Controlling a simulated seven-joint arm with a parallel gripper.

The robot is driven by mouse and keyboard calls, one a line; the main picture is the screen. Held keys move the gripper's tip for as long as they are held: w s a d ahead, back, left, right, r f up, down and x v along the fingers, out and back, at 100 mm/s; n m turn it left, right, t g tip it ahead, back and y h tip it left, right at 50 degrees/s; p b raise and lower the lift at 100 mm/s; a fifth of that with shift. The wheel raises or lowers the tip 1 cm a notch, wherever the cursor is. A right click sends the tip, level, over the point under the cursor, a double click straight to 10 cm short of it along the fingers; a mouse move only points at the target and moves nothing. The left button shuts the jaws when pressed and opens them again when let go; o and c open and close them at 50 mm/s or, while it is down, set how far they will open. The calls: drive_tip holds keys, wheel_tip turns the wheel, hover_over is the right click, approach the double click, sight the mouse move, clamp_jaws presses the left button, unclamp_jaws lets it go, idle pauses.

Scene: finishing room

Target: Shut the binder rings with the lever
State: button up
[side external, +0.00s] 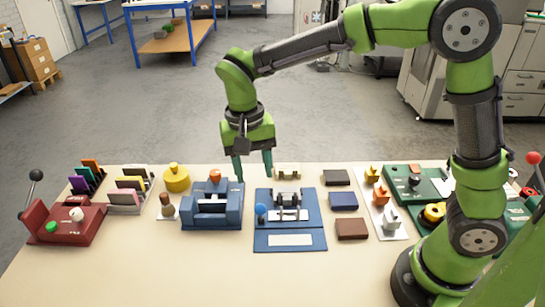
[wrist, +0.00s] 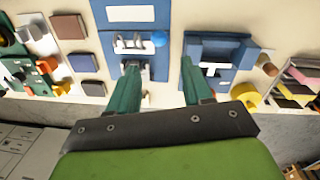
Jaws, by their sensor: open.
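The blue binder (side external: 291,225) lies open on the table with a white label panel on its near part. Its metal ring mechanism (side external: 288,200) stands on the far part; the picture is too small to tell whether the rings are open. A lever with a blue ball knob (side external: 261,211) stands at its left side. In the wrist view, the binder (wrist: 108,42) and the blue knob (wrist: 159,39) show beyond the fingertips. My gripper (side external: 253,176) is open and empty, behind and above the binder's far left corner; its green fingers (wrist: 160,67) point down.
A blue press-like device (side external: 212,210) with an orange knob stands left of the binder. Dark blocks (side external: 343,200) lie to its right. A cream part (side external: 288,170) sits behind it. The table (side external: 180,270) is clear in front.

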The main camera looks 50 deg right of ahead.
sight(261, 217)
drive_tip(key=f, duration=1)
drive_tip(key=d+f, duration=0.1)
drive_tip(key=f, duration=0.4)
drive_tip(key=shift+s, duration=0.35)
clamp_jaws()
